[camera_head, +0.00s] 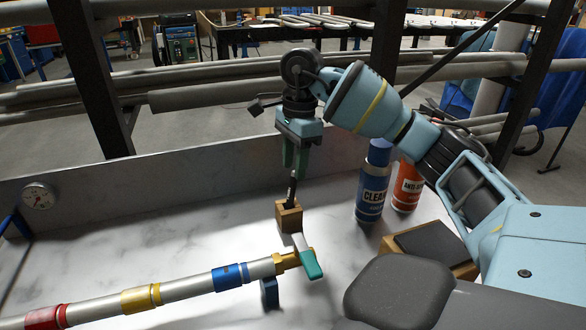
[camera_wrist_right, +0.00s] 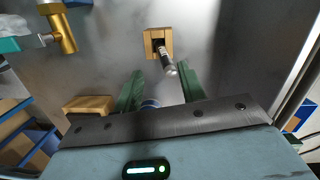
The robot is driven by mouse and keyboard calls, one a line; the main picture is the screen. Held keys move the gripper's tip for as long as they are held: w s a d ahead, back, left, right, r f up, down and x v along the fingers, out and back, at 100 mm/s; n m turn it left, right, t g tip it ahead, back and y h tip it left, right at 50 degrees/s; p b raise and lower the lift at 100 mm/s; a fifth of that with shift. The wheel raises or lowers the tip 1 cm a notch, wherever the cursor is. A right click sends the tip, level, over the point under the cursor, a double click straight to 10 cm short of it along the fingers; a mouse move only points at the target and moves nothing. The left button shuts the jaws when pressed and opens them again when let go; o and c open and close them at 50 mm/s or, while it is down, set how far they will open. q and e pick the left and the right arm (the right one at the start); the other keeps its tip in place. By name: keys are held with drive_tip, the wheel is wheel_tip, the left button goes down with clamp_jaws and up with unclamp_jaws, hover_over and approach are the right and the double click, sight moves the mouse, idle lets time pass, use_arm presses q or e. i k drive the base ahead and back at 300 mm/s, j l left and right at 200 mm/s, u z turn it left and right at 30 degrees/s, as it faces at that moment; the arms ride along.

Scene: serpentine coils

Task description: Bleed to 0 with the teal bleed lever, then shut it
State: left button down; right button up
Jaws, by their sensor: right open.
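The teal bleed lever (camera_head: 312,265) sits on a brass valve (camera_head: 285,262) at the right end of a silver pipe (camera_head: 196,286). It angles down to the right, off the pipe's line. In the right wrist view the teal lever (camera_wrist_right: 18,44) and brass valve (camera_wrist_right: 62,30) are at upper left. A round pressure gauge (camera_head: 38,196) is at the far left; its reading is too small to tell. My right gripper (camera_head: 296,170) is open and empty, pointing down behind the lever and above a dark upright marker-like item (camera_head: 292,187). My left gripper is not in view.
The dark item stands in a small wooden block (camera_head: 289,216). A blue cleaner can (camera_head: 372,182) and an orange can (camera_head: 407,187) stand at right, near another wooden block (camera_head: 450,262). A low metal wall (camera_head: 150,180) runs behind. The pale marbled top is clear left of the block.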

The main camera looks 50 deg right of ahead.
sight(313, 270)
drive_tip(key=k, duration=1.5)
